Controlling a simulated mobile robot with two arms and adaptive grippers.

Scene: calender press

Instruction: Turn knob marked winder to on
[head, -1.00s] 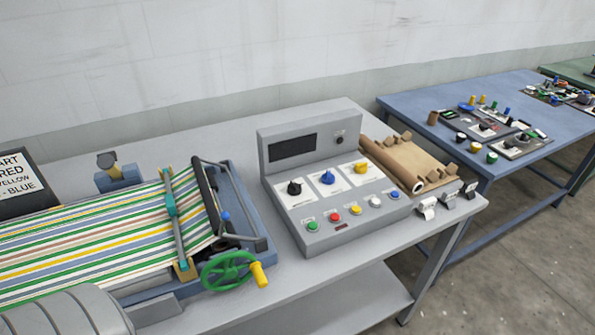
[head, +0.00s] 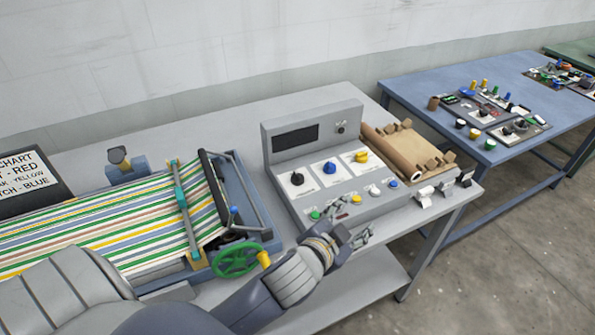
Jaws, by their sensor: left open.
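The grey control box (head: 290,205) stands on the bench with three knobs on white plates: a black knob (head: 297,178), a blue knob (head: 330,167) and a yellow knob (head: 361,156). The plate labels are too small to read, so I cannot tell which is marked winder. My left gripper (head: 349,222) is open and empty in front of the box's lower front edge, below the knobs. Its fingers hide part of the button row. My right gripper is not in view.
The button row includes green (head: 315,215), yellow (head: 356,199), white (head: 374,190) and blue (head: 393,183) buttons. A green handwheel (head: 236,262) and striped web (head: 120,230) lie left. A blue table (head: 430,90) stands behind.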

